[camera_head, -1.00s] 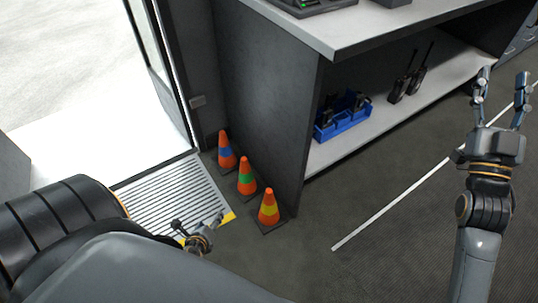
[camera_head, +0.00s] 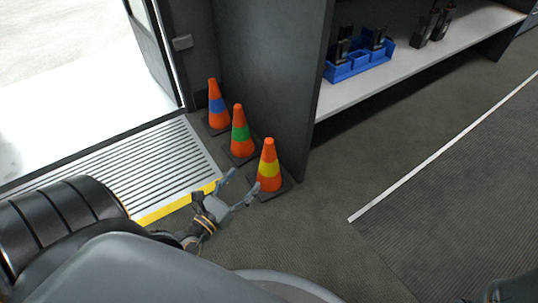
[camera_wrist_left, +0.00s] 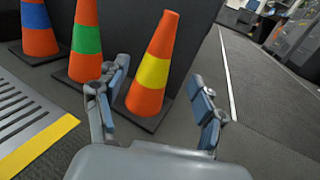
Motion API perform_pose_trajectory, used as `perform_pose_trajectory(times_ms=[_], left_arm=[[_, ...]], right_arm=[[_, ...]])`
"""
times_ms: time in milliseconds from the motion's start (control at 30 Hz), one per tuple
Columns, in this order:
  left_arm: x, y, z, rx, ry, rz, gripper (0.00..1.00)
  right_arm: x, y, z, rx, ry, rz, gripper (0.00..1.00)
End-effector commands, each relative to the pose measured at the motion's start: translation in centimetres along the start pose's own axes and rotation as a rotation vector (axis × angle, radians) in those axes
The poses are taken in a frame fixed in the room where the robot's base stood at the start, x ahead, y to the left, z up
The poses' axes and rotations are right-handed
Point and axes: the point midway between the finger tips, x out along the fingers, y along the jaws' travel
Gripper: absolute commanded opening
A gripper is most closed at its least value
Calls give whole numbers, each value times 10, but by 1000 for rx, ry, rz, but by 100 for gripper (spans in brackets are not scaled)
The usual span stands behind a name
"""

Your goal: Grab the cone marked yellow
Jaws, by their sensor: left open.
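The orange cone with the yellow band (camera_head: 268,168) stands upright on its dark square base, nearest me in a row of three beside the dark cabinet side. It also shows in the left wrist view (camera_wrist_left: 152,75), ahead of the fingers and a little left of the middle of the gap. My left gripper (camera_head: 243,186) is open and empty, just left of and short of this cone. Its two spread fingers show in the left wrist view (camera_wrist_left: 160,110). I cannot make out contact with the cone. My right gripper is out of view.
A green-banded cone (camera_head: 239,133) and a blue-banded cone (camera_head: 217,105) stand behind it to the left. A ribbed step with a yellow edge (camera_head: 160,211) lies left. The shelf (camera_head: 400,75) holds a blue bin (camera_head: 358,63) and radios. The floor to the right is clear.

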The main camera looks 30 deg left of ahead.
Motion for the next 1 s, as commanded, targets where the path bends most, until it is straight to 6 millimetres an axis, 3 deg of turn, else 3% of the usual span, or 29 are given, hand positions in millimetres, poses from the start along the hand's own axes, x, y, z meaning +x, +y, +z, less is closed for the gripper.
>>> perform_pose_trajectory(times_ms=[300,567,767,1000], left_arm=[[62,0,-1,-1,-6,2,69],[83,0,0,-2,-3,2,69],[111,-4,-1,-5,-7,2,69],[131,-4,2,-2,0,1,69]], right_arm=[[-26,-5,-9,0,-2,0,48],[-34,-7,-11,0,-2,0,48],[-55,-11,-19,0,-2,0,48],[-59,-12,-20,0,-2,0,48]])
